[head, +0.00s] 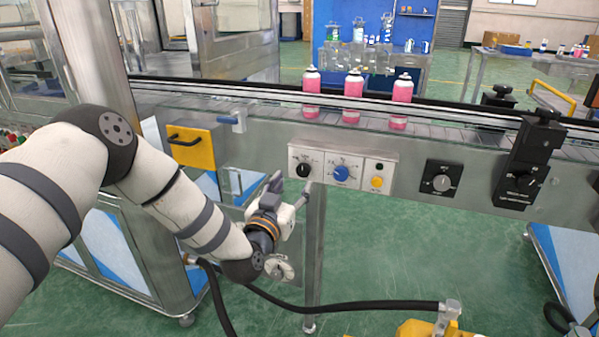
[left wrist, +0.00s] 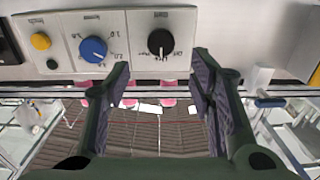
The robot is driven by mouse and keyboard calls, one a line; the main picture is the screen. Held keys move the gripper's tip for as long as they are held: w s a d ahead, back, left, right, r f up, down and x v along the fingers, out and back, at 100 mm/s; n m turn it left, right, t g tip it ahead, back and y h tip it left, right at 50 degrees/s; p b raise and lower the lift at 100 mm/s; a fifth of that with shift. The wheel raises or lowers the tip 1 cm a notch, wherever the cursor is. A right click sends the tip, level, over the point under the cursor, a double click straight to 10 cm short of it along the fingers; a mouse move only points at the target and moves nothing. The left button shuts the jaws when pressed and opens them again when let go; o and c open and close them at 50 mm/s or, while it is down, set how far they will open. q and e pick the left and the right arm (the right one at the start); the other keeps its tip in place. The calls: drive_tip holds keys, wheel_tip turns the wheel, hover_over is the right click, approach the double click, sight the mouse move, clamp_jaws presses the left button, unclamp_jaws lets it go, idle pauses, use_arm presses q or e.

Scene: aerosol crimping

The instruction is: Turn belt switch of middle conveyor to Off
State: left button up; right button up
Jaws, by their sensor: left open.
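The belt switch is a black rotary knob (head: 303,170) on the left plate of a light control panel on the front of the conveyor. In the left wrist view the black knob (left wrist: 160,42) appears upside down, just beyond and between the fingertips. A small light mark shows on it, but I cannot tell for sure which label it points to. My left gripper (head: 277,187) is just left of and below the panel in the head view. In the left wrist view its fingers (left wrist: 162,68) are spread, apart from the knob, with nothing between them. My right gripper is not in view.
A blue dial (head: 341,173) and a yellow button (head: 377,182) sit right of the switch. Pink cans (head: 353,84) stand on the conveyor. A yellow handled box (head: 190,147) is left, and a black hose (head: 340,306) runs below.

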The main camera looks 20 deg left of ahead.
sight(302, 170)
use_arm(q)
drive_tip(key=w, duration=0.3)
drive_tip(key=w+f+b, duration=0.1)
drive_tip(key=w, duration=0.1)
drive_tip(key=shift+w, duration=0.35)
drive_tip(key=shift+w+r, duration=0.3)
drive_tip(key=shift+w, duration=0.35)
drive_tip(key=c, duration=1.2)
